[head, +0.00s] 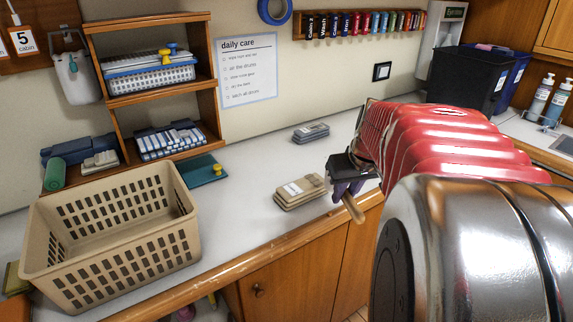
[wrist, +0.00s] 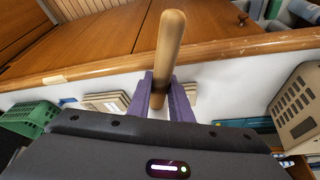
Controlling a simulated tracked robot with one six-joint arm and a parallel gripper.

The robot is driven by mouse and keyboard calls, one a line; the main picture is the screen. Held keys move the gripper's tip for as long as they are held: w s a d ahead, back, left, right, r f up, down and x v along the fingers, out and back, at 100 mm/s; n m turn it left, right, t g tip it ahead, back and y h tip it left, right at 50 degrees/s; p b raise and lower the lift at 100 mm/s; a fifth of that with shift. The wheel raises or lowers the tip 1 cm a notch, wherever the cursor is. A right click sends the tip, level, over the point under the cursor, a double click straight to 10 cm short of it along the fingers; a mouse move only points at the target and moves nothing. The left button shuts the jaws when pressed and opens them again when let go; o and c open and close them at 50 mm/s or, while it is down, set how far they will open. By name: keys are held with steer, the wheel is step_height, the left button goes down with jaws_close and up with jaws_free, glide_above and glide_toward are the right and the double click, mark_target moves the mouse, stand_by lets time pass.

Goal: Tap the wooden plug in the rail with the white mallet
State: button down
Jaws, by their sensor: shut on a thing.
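My gripper (head: 343,190) is over the counter's front edge, at the right of the folded beige cloths, and is shut on a wooden handle (head: 353,208). In the wrist view the handle (wrist: 169,50) stands between the purple fingers (wrist: 160,100), and its rounded free end points away over the rail. I take it for the mallet's handle; no white head shows in either view. The wooden rail (head: 228,267) runs along the counter's front edge and also crosses the wrist view (wrist: 85,72). I cannot make out the plug for certain in the rail.
A beige basket (head: 120,240) stands at the left of the counter. Folded beige cloths (head: 300,190) lie near my gripper, with grey cloths (head: 311,133) farther back. Dark bins (head: 465,80) stand at the right. The white counter (head: 245,210) is clear between basket and cloths.

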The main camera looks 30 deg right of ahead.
steer(key=shift+f, duration=2.9)
steer(key=c, duration=2.2)
jaws_free()
jaws_close()
steer(key=shift+r, duration=0.1)
steer(key=shift+r, duration=3.75)
